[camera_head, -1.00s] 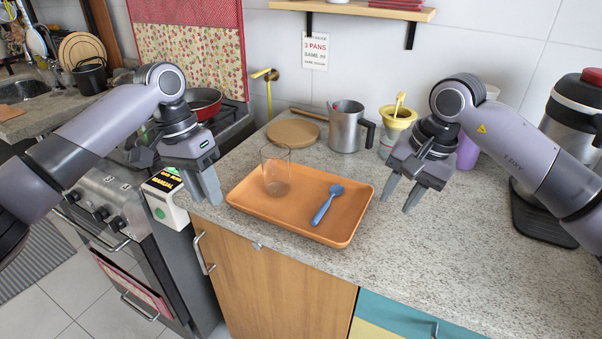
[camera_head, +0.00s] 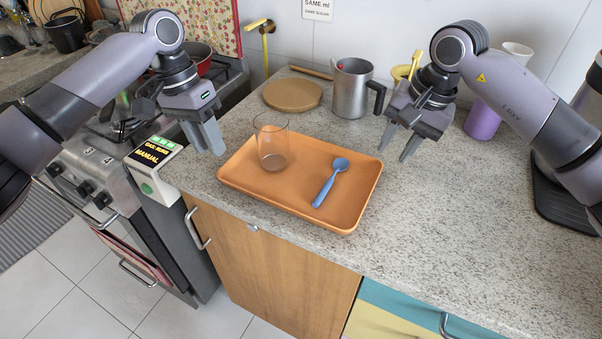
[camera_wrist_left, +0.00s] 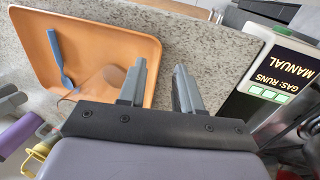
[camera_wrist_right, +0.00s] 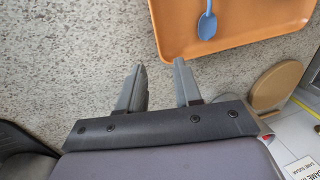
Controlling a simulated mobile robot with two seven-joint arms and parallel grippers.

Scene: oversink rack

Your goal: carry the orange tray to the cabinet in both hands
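The orange tray (camera_head: 300,205) lies flat on the speckled counter near its front edge. A clear glass (camera_head: 271,142) stands on its left part and a blue spoon (camera_head: 330,183) lies on its right part. My left gripper (camera_head: 215,150) is open and empty, just off the tray's left end; the left wrist view shows a gap between its fingers (camera_wrist_left: 160,85), with the tray (camera_wrist_left: 150,50) beside them. My right gripper (camera_head: 398,152) is open and empty, a little off the tray's right end; the right wrist view shows its parted fingers (camera_wrist_right: 158,85) beside the tray (camera_wrist_right: 165,45).
A wooden board (camera_head: 293,95), a metal mug (camera_head: 352,88) and a purple cup (camera_head: 482,120) stand behind the tray. The stove (camera_head: 110,170) is at the left. A wooden cabinet door (camera_head: 270,255) is below the counter. The counter (camera_head: 440,240) to the right is clear.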

